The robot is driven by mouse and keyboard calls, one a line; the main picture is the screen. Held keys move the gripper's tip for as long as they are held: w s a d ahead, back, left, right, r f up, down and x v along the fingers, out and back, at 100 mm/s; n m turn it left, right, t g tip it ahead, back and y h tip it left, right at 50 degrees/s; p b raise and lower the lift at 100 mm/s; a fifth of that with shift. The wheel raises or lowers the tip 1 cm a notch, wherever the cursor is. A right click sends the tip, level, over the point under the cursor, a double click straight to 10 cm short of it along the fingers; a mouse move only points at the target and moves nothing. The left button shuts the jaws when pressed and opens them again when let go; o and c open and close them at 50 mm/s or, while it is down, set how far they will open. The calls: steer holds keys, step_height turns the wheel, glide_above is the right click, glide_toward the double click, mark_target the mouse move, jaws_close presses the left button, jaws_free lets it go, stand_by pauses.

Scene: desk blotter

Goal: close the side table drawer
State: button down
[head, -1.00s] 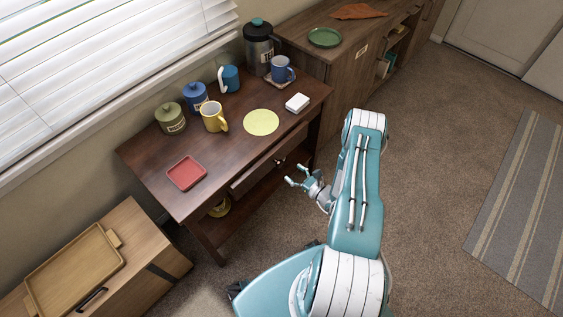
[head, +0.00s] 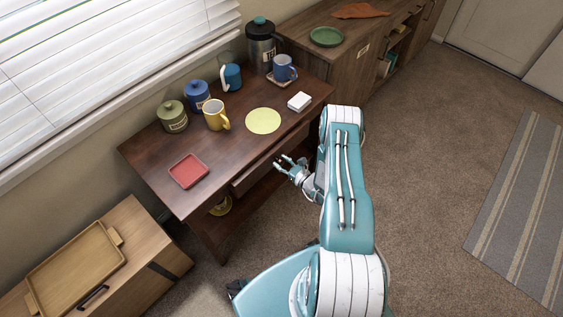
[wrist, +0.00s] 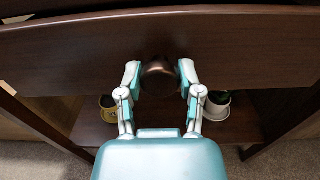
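The side table (head: 150,150) is dark brown wood and stands under the window. Its drawer front (head: 247,179) shows below the tabletop edge in the head view, partly hidden by my arm; it looks to stand out a little. In the wrist view the drawer front (wrist: 70,55) fills the upper part, with a round dark bronze knob (wrist: 159,78) at its middle. My gripper (wrist: 159,82) is open, with one fingertip on each side of the knob. Whether the fingertips touch it I cannot tell. In the head view my gripper (head: 284,163) is close to the drawer front.
The tabletop holds a red tray (head: 188,171), yellow mug (head: 215,115), yellow round mat (head: 263,121), white box (head: 299,102), canisters and a jug. A lower shelf (wrist: 165,125) holds two small pots.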

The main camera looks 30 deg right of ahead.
mark_target(276, 157)
steer(key=shift+x, duration=2.45)
steer(key=shift+c, duration=1.3)
jaws_free()
steer(key=shift+w, duration=0.1)
steer(key=v, duration=1.2)
